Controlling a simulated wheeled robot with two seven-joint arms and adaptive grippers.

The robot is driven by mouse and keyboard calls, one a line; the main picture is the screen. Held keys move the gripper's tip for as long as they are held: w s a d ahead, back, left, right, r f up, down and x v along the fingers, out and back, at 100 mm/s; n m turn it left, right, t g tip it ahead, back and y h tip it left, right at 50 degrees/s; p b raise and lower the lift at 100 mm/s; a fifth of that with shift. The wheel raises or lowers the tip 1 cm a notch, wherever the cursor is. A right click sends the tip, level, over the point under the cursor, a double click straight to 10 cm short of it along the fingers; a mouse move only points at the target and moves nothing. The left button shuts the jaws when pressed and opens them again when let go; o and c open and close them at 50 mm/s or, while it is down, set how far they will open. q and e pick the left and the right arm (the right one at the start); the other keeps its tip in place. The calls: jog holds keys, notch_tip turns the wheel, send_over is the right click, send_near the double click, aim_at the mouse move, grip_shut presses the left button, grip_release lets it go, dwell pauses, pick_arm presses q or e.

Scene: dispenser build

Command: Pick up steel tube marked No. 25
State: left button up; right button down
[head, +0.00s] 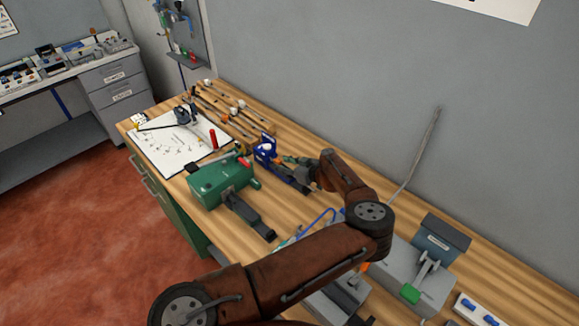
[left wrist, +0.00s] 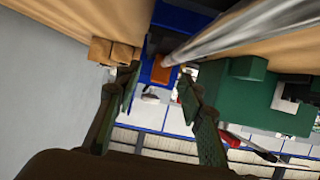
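In the head view several thin rods (head: 226,107) lie on wooden supports at the back of the bench. My left gripper (head: 296,162) is beside the blue fixture (head: 265,150). Its fingers (left wrist: 160,92) are apart, with no object visibly gripped between them. My right gripper is not in view.
A green machine (head: 218,180) stands on the wooden bench (head: 515,285), left of my left gripper. A white sheet (head: 165,150) lies beyond it. A grey device (head: 425,285) and a blue-grey box (head: 441,238) stand at the right. The wall (head: 330,70) closes the back side.

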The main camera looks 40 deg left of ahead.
pick_arm(q)
jog(key=shift+a+f, duration=0.25)
jog(key=shift+a, duration=0.35)
jog(key=shift+c, duration=0.4)
grip_shut()
